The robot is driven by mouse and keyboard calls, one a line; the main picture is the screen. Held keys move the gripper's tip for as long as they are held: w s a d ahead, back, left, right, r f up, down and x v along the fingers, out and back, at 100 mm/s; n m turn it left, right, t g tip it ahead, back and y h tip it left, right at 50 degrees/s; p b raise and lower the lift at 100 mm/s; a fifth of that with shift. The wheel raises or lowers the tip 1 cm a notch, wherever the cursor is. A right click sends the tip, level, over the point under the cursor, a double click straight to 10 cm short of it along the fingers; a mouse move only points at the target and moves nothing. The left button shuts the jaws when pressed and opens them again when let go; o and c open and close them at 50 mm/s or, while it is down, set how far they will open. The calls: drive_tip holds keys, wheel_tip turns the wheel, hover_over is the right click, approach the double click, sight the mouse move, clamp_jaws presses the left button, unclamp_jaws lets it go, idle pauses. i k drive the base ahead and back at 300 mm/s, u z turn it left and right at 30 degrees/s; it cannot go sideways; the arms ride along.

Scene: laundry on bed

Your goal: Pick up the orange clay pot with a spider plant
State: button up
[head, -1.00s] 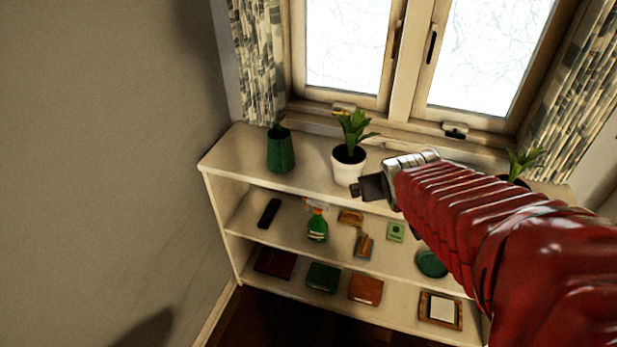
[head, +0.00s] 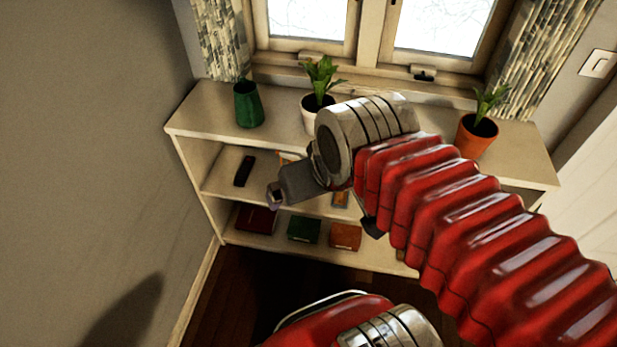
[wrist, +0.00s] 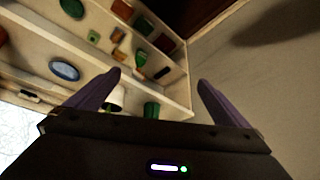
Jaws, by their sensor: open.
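The orange clay pot (head: 476,138) with a spider plant stands upright on the right part of the shelf unit's top in the head view. Its lower left edge is close behind my red arm in the picture. I cannot make it out in the wrist view. My gripper (wrist: 159,80) is open, its two dark fingers spread with nothing held between them. In the head view my gripper (head: 280,195) is in front of the shelf unit, well left of the orange pot and apart from it.
The cream shelf unit (head: 190,118) stands under the window. A green vase (head: 249,106) and a white pot with a plant (head: 317,112) stand on its top, left of the orange pot. Books (head: 304,229) and small items fill the lower shelves. A wall (head: 90,130) bounds the left.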

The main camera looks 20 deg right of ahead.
sight(476, 132)
drive_tip(key=u, duration=1.7)
drive_tip(key=i, duration=0.2)
drive_tip(key=z, duration=3.4)
drive_tip(key=k, duration=0.55)
drive_tip(key=z, duration=0.2)
drive_tip(key=i, duration=0.5)
drive_tip(key=u, duration=0.05)
